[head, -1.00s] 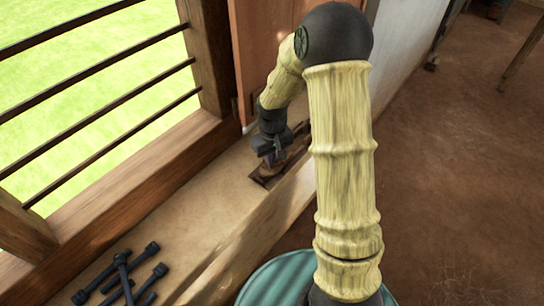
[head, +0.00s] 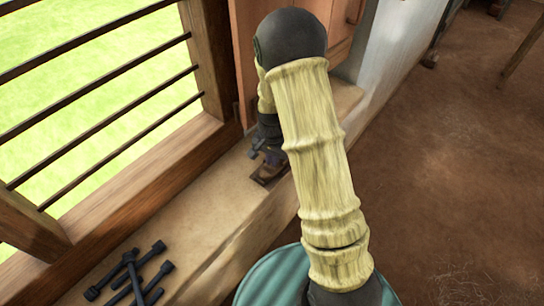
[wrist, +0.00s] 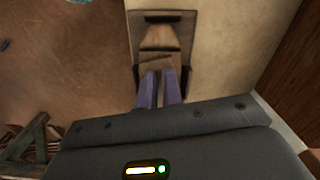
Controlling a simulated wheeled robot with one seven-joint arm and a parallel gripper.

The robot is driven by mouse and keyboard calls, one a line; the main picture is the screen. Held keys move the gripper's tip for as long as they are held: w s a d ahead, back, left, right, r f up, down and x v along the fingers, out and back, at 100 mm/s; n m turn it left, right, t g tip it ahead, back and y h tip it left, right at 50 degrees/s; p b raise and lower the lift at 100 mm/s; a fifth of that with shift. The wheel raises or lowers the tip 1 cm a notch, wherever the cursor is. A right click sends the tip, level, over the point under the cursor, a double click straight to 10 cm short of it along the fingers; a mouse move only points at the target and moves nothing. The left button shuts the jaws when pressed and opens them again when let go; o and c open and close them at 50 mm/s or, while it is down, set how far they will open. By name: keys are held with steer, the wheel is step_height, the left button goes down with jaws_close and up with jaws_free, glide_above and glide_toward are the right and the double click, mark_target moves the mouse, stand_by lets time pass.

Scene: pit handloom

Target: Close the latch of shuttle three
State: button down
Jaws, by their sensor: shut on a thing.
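A brown wooden fitting in a dark frame lies on the earthen ledge; it looks like the shuttle (wrist: 160,36) in the wrist view and shows in part in the head view (head: 267,179). A small flat wooden piece, apparently its latch (wrist: 156,66), is at my fingertips. My gripper (wrist: 159,76) has purple fingers shut on this piece, with a narrow gap between them. In the head view my gripper (head: 270,158) is low over the fitting and partly hides it. No number is readable, and the contact itself is partly hidden.
A barred wooden window (head: 110,110) borders the ledge (head: 205,205) on the left. An orange-brown shutter (head: 245,50) stands behind my gripper. Several dark bolts (head: 132,278) lie on the near ledge. The floor (head: 450,170) on the right is open.

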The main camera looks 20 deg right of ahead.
steer(key=shift+m+p, duration=0.6)
steer(key=shift+m, duration=0.6)
steer(key=c, duration=1.8)
jaws_free()
step_height(320, 180, up, 17)
steer(key=shift+r+p, duration=0.2)
steer(key=shift+p, duration=0.6)
